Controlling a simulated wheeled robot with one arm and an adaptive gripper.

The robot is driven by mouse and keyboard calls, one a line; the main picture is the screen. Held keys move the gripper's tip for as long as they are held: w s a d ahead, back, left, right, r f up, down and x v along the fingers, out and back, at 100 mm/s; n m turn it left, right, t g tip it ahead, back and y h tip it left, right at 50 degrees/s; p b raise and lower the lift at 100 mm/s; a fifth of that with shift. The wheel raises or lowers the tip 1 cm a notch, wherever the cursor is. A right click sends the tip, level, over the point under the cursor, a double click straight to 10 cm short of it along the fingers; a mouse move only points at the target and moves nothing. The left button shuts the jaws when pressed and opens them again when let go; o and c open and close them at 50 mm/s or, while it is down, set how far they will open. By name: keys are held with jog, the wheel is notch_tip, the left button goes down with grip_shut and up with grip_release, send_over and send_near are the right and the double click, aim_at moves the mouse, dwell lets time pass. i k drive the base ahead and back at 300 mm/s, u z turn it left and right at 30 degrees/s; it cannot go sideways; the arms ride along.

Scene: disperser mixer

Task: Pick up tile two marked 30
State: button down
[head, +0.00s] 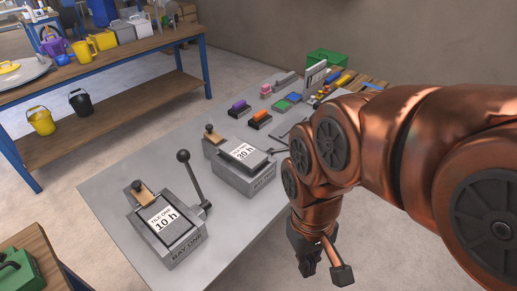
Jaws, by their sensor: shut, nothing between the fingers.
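The tile marked 30 h (243,152) is a dark plate with a white label. It lies on top of the rear grey bay block (248,180) on the grey bench; the small print above the number is hard to read. A second tile, marked TILE ONE 10 h (165,218), lies on the front block, marked BAY ONE (185,250). My gripper (308,266) hangs at the lower right of the head view, right of and apart from both tiles. It is shut and empty; its fingertips are small and dark here.
A black lever (191,178) with a ball knob stands up between the two blocks. Purple (239,108) and orange (260,119) handled blocks and a green crate (326,58) are farther back. The bench (115,180) is bare left of the blocks.

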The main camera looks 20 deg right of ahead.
aim_at(250, 157)
jog(key=z, duration=0.5)
jog(key=k, duration=1.1)
jog(key=u, duration=0.3)
jog(key=i, duration=0.65)
jog(key=u, duration=0.75)
